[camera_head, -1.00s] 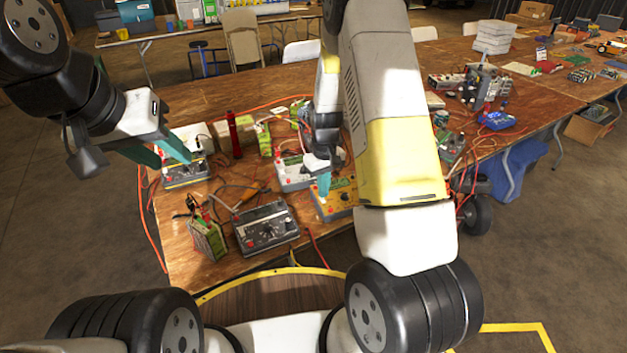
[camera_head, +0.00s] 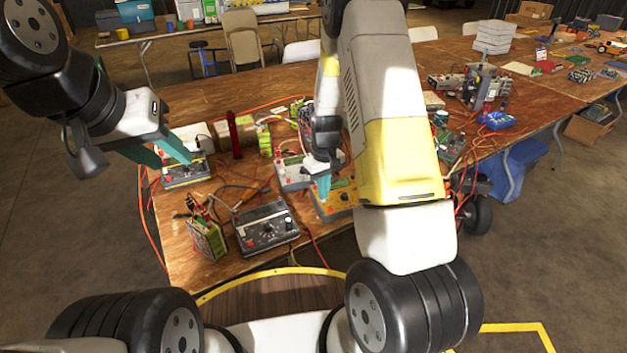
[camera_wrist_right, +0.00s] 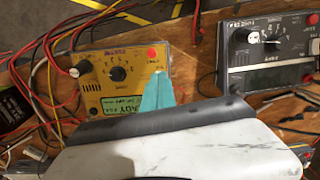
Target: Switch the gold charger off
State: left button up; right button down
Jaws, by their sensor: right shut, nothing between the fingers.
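The gold charger (camera_head: 345,200) lies on the near part of the wooden table, partly hidden by my right arm. In the wrist view the right gripper's tips (camera_wrist_right: 159,75) are just below the red button; contact is unclear. My left gripper (camera_head: 174,163) is open and empty near another charger at left.
A dark grey charger (camera_head: 264,228) lies left of the gold one; it also shows in the wrist view (camera_wrist_right: 262,80). A white-grey charger (camera_head: 292,174) sits behind. A yellow-grey charger (camera_head: 186,170) is under my left gripper. Loose cables and a green battery pack (camera_head: 207,240) clutter the table.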

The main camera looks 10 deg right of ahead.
jog(key=shift+f, duration=0.55)
jog(key=shift+r, duration=3.5)
jog(key=s+r+m+t+y, duration=0.1)
jog(key=s+r, duration=0.2)
jog(key=r, duration=0.3)
jog(key=s+a+r+t, duration=0.1)
jog(key=s+r, duration=0.1)
jog(key=r, duration=0.4)
jog(key=s+r+m+t+y, duration=0.1)
jog(key=s+r, duration=0.2)
jog(key=r, duration=0.3)
jog(key=s+r+t, duration=0.1)
jog(key=s+r, duration=0.3)
jog(key=s, duration=0.4)
jog(key=s+a+r+m+t, duration=0.1)
jog(key=s+r+t, duration=0.1)
jog(key=s+r, duration=0.3)
jog(key=s, duration=0.3)
jog(key=shift+s+r, duration=0.15)
jog(key=shift+r, duration=0.15)
